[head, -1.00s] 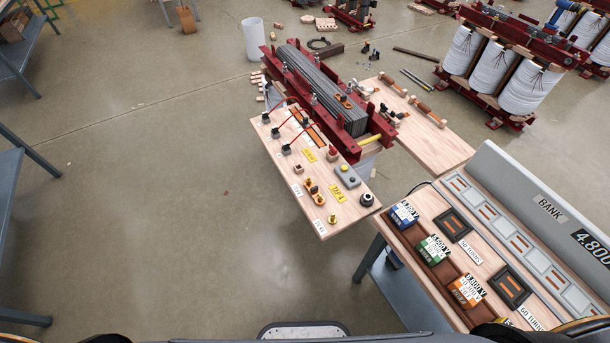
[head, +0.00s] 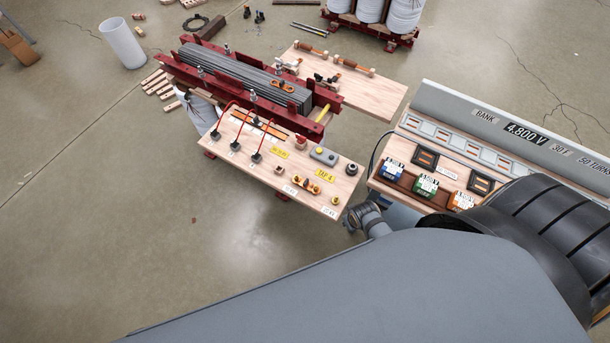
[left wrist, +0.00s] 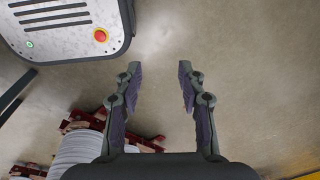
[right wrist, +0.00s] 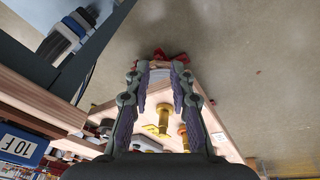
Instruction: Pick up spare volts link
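A similar orange link (head: 284,86) lies on the grey core. I cannot tell by label which is the spare volts link. My left gripper (left wrist: 160,68) is open and empty over bare floor.
The console (head: 480,130) with blue, green and orange blocks stands right of the tap board. Red cables and posts (head: 257,157) rise at the board's left. Red core clamps (head: 230,110) stand behind it. My arm covers the lower right.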

